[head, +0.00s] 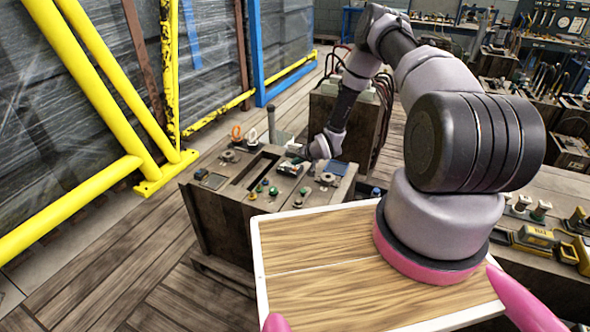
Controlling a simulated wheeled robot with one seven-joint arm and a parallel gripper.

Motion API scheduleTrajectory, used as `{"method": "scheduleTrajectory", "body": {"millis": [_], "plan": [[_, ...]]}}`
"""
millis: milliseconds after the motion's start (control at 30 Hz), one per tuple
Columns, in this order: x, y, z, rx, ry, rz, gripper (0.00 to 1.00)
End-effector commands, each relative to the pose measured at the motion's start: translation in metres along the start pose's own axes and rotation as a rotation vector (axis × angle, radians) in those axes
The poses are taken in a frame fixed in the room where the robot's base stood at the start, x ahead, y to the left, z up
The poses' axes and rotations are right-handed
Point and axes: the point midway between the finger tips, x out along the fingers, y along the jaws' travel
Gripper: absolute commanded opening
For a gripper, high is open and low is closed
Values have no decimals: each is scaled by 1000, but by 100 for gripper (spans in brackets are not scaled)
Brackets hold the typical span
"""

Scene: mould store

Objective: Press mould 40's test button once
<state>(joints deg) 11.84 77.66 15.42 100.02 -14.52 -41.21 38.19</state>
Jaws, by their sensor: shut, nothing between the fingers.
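A box-shaped mould block (222,222) stands on the floor ahead, left of centre in the head view. Its top carries several small coloured buttons and knobs, among them a green button (273,191), a dark slot, and small panels. No number is legible, so I cannot tell which mould is 40 or which button is its test button. My gripper (290,166) is low over the right part of this block's top, small in the picture. It is shut and holds nothing. I cannot tell whether its tips touch anything.
A second block with hoses (372,130) stands behind, close to my forearm. A bench with more fittings (550,262) lies at right. A yellow frame (95,90) and wrapped stacks (60,130) line the left. Plank floor (110,270) is clear at lower left.

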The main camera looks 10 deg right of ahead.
Motion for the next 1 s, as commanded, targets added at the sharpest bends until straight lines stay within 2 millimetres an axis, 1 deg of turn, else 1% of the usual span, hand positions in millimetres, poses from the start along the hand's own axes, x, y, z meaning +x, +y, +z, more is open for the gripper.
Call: {"method": "scheduleTrajectory", "body": {"millis": [667,1000], "plan": [[0,0,0,0,0,0,0],[6,4,4,0,0,0,0]]}}
